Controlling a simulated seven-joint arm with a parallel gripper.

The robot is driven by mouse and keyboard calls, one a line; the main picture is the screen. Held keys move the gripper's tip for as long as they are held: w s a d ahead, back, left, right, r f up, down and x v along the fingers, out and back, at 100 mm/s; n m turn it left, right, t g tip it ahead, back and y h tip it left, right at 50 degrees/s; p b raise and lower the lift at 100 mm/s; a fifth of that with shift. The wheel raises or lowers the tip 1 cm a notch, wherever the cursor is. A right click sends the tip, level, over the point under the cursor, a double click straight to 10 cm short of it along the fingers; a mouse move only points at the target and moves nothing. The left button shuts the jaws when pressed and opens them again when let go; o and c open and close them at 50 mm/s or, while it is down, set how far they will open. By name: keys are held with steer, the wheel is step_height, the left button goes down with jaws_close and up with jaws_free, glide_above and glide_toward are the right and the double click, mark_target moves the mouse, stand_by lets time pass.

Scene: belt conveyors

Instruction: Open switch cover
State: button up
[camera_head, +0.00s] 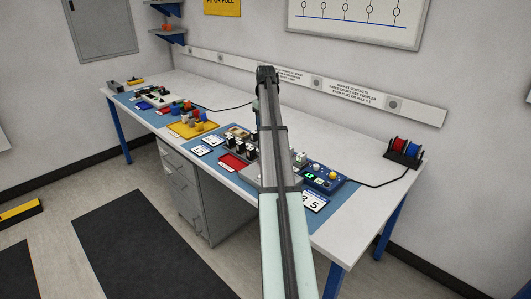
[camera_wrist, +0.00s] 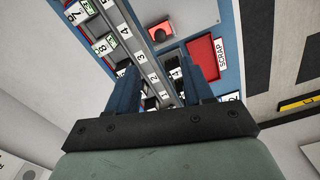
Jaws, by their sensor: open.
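No switch cover can be made out for certain in either view. In the head view, a blue control box (camera_head: 322,179) with a green display and light knobs stands on the bench right of my arm. My gripper (camera_wrist: 158,60) is open in the wrist view, with its two blue fingers apart and nothing seen held between them. A grey rail with a numbered strip (camera_wrist: 140,56) and dark blocks beside it show past and between the fingers.
A red tray labelled SCRAP (camera_wrist: 207,60) lies right of the fingers. The white bench top (camera_head: 235,112) behind the mats is mostly clear.

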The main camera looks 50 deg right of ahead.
step_height(320, 180, down, 13)
steer(key=shift+f, duration=0.2)
stand_by(0.4)
steer(key=shift+c, duration=0.2)
jaws_close()
steer(key=shift+a, duration=0.1)
stand_by(0.4)
